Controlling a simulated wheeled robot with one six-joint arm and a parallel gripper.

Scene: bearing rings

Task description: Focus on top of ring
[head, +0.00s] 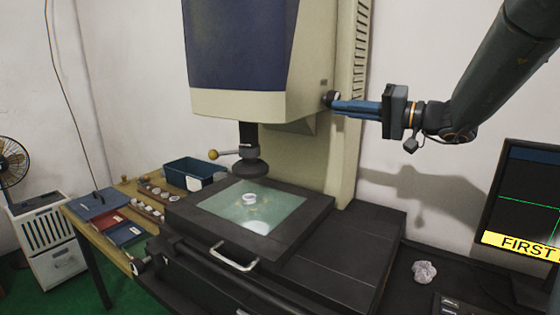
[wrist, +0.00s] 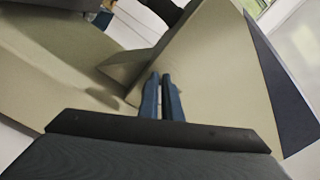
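A small pale ring (head: 249,199) lies on the lit glass stage (head: 222,209) of the measuring machine, a little in front of and below the dark lens (head: 250,168). A dark round knob with a pale rim (head: 327,98) sits on the right side of the machine's head. My gripper (head: 335,104) reaches in from the right with its blue fingertips at this knob. In the wrist view my blue fingers (wrist: 161,76) point at the cream housing and stand close together. The knob is not clearly visible there, so I cannot tell whether they grip it.
On the left, a wooden bench (head: 102,242) carries a dark blue bin (head: 195,173), small trays and several rings. A monitor (head: 530,205) stands at the right, with a crumpled pale lump (head: 424,271) nearby. The cream column (head: 347,150) rises behind the stage.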

